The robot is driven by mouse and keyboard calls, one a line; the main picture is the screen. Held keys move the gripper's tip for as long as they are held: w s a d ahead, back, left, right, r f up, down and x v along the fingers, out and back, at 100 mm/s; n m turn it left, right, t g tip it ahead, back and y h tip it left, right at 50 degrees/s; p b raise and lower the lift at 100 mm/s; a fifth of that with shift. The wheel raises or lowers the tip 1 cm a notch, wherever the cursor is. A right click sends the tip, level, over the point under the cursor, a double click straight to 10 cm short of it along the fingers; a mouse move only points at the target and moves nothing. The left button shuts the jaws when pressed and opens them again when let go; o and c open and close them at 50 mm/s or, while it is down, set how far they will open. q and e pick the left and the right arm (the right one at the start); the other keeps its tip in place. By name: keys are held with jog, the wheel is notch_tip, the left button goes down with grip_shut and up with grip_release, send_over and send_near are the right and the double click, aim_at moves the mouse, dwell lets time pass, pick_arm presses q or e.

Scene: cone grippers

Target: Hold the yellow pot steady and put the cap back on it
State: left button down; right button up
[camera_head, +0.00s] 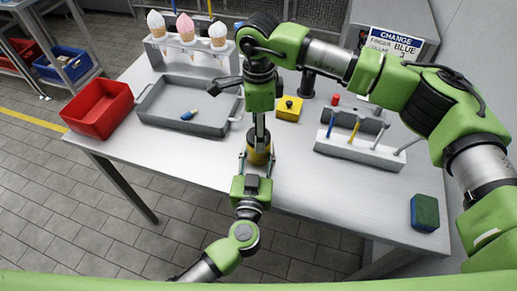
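The yellow pot (258,157) stands on the table near its front edge, partly hidden by my grippers. My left gripper (257,158) reaches in from the front, with one finger on each side of the pot. It looks closed around the pot's sides. My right gripper (260,138) points straight down directly over the pot, its fingers close together at the pot's top. I cannot make out a separate cap; the fingers hide the pot's top, and whether they hold anything is unclear.
An ice-cream cone rack (185,58) is behind. A yellow box with a black knob (289,108), a white tool holder (350,151) and a sponge (424,213) are right.

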notch_tip(320, 180, up, 11)
jog(key=shift+r, duration=0.15)
pick_arm(q)
jog(key=c, duration=1.2)
grip_release()
jog(key=s, duration=0.4)
jog(key=s+a, duration=0.1)
jog(key=s, duration=0.7)
jog(key=shift+a+r, duration=0.2)
jog(key=shift+r, duration=0.1)
